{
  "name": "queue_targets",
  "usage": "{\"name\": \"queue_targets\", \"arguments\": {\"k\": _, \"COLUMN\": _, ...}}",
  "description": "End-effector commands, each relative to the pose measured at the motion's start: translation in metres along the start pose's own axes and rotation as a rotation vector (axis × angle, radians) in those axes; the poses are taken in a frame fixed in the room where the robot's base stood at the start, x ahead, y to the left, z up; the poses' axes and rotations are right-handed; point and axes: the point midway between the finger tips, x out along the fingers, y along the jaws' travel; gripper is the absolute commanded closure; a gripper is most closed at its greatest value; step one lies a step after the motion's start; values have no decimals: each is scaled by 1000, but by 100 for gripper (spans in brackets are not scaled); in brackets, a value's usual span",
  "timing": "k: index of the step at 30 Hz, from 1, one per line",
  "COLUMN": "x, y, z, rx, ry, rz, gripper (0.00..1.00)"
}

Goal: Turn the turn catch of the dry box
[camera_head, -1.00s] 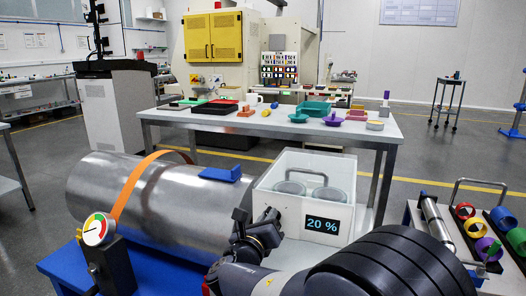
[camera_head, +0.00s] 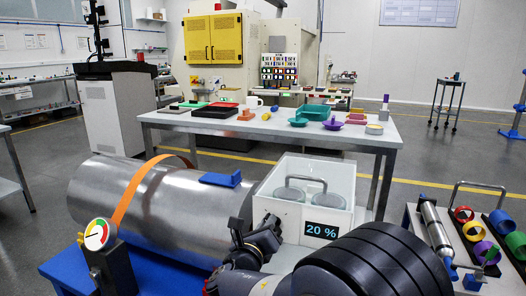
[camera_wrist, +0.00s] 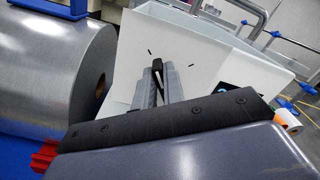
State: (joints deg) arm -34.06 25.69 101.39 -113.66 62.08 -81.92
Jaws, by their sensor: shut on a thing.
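The dry box (camera_head: 344,180) is a white box with a clear upper part and a 20 % display (camera_head: 322,230) on its front. Two round dishes show inside it. My gripper (camera_head: 271,221) is at the box's left front. In the wrist view, my gripper (camera_wrist: 157,85) is shut on the small dark turn catch (camera_wrist: 157,66), which stands out from the white face (camera_wrist: 175,35). Two short black marks are on that face near the catch. The fingers hide part of the catch, so its exact angle is hard to tell.
A large metal cylinder (camera_head: 160,205) with an orange strap lies left of the box, close to my gripper. A dial gauge (camera_head: 97,235) stands at its front. A cart (camera_head: 405,222) with colored rings is at the right. A table (camera_head: 255,124) with dishes stands behind.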

Motion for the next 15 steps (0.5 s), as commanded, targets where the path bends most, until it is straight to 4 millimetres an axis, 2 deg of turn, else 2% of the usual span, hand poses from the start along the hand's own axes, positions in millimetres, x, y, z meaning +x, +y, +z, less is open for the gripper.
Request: {"name": "queue_targets", "arguments": {"k": 15, "x": 0, "y": 1, "z": 0, "rx": -40, "ry": 0, "rz": 2, "gripper": 100}}
